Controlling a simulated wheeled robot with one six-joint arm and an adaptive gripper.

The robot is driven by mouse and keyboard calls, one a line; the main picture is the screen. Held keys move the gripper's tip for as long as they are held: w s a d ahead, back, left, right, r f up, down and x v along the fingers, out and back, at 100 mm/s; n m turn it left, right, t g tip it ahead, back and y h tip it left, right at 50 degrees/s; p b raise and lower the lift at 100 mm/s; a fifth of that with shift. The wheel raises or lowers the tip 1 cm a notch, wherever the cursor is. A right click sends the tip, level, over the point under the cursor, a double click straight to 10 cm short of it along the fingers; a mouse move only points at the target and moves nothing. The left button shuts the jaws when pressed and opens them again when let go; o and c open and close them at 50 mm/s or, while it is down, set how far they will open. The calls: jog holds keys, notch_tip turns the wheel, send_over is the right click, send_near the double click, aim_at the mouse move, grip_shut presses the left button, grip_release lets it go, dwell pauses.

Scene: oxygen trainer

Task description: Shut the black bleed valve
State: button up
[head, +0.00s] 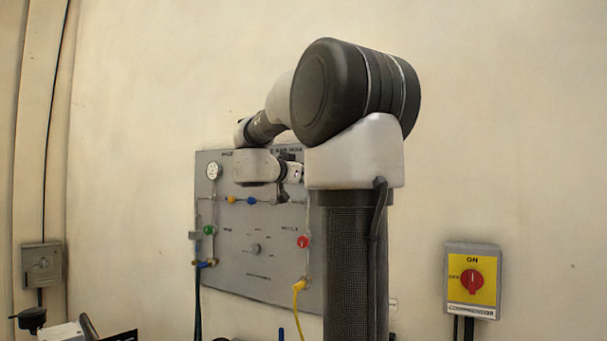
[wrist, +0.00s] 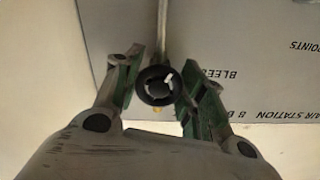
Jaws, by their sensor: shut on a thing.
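The black bleed valve (wrist: 156,86) is a round black knob with a white mark, on a thin pipe in the wrist view. My gripper (wrist: 160,88) has its green-lined fingers on either side of the knob, shut on it. In the head view my gripper (head: 284,190) is at the upper part of the grey panel (head: 225,265). My arm hides the knob and the panel's upper right there.
A yellow hose (head: 298,305) hangs below. A yellow switch box (head: 472,281) is on the wall at right.

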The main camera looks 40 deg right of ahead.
jog(key=m, duration=0.7)
jog(key=shift+w, duration=0.1)
jog(key=m, duration=0.4)
jog(key=shift+r, duration=0.1)
jog(key=m, duration=0.4)
jog(key=shift+m, duration=0.3)
jog(key=m, duration=0.3)
jog(key=shift+r+m, duration=0.1)
jog(key=shift+m, duration=0.2)
jog(key=m, duration=0.3)
jog(key=shift+m, duration=0.3)
jog(key=m, duration=0.3)
jog(key=shift+m, duration=2.2)
